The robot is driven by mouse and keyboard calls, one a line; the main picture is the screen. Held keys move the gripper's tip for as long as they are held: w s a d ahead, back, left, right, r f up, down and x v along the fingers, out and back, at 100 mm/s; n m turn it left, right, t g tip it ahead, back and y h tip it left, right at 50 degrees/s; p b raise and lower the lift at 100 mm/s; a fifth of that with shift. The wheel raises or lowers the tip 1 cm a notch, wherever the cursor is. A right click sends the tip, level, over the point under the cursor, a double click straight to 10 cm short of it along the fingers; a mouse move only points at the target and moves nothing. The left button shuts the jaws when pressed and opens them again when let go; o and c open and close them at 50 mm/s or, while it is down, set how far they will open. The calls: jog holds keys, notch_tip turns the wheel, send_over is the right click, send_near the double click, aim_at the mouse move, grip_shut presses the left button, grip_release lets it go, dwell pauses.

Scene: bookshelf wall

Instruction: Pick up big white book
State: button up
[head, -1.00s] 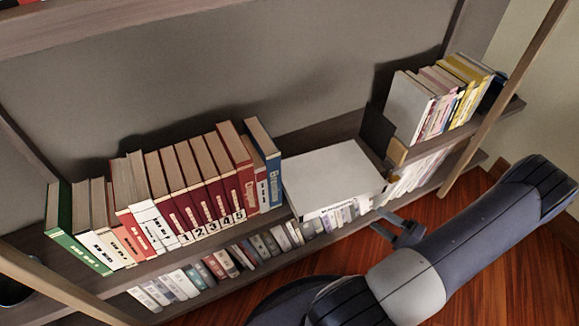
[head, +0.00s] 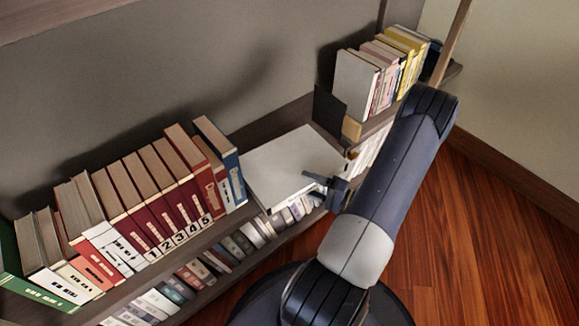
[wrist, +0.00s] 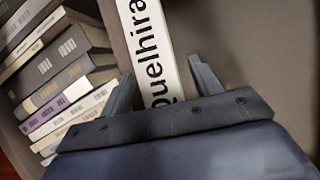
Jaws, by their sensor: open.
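The big white book (head: 287,165) lies flat on the shelf between the row of upright books and the dark bookend. Its spine faces the front edge and shows large black letters in the wrist view (wrist: 150,50). My gripper (head: 325,182) is at the book's front right part in the head view. In the wrist view my gripper (wrist: 160,82) is open, with one finger on each side of the spine. I cannot tell whether the fingers touch the book.
Upright red and blue books (head: 180,190) stand left of the white book. A dark bookend (head: 330,112) and more upright books (head: 375,75) are at the right. Books fill the lower shelf (head: 235,250) below. The wooden floor (head: 480,230) at the right is clear.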

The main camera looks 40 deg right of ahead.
jog(key=shift+w+a, duration=0.35)
jog(key=shift+w, duration=0.25)
grip_shut()
dwell(1.0)
jog(key=shift+r, duration=0.15)
